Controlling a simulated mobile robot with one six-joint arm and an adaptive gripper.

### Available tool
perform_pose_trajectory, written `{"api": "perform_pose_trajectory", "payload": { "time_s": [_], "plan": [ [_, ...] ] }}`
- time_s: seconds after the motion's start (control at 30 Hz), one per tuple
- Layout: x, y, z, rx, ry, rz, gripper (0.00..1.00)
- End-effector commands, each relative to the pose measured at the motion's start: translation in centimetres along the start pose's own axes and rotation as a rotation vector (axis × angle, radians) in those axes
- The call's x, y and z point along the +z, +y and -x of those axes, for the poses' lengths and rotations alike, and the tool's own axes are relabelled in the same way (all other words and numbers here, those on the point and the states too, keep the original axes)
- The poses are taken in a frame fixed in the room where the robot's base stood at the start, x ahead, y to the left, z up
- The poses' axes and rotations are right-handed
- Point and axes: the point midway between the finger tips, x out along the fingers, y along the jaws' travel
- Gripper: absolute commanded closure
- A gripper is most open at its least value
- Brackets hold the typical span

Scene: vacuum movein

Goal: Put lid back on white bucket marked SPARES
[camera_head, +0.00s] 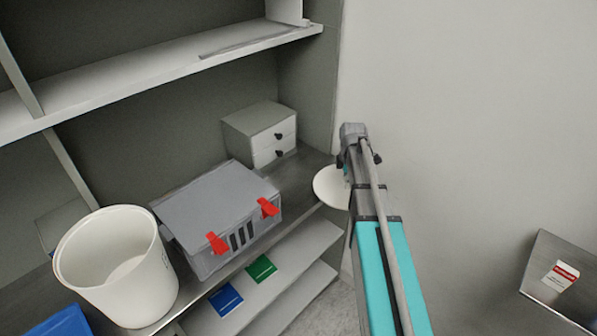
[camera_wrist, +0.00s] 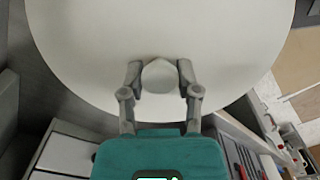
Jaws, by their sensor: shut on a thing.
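The white bucket (camera_head: 150,284) stands open-topped on the shelf at the lower left of the head view. No SPARES marking shows on the side facing me. The round white lid (camera_head: 329,188) is held out beside the shelf's right end, partly hidden by my arm. In the wrist view the lid (camera_wrist: 85,50) fills the upper part, with its small knob between my fingers. My gripper (camera_wrist: 160,75) is shut on that knob. The lid is well to the right of the bucket and apart from it. My fingers are hidden in the head view.
A grey crate-like box (camera_head: 215,205) with red latches stands between bucket and lid. A small drawer unit (camera_head: 258,135) is behind it. An upper shelf (camera_head: 150,70) overhangs the back. Blue and green cards (camera_head: 261,268) lie on a lower shelf. A wall (camera_head: 460,130) rises at right.

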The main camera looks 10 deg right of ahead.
Motion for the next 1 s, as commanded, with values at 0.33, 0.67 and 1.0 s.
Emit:
{"api": "perform_pose_trajectory", "payload": {
  "time_s": [0.33,0.67,1.0],
  "plan": [
    [-1.3,-0.5,3.0,0.0,0.0,0.011,1.0],
    [-4.0,-1.5,8.5,0.0,0.0,0.033,1.0],
    [-6.9,-2.6,14.2,0.0,0.0,0.058,1.0]
  ]
}}
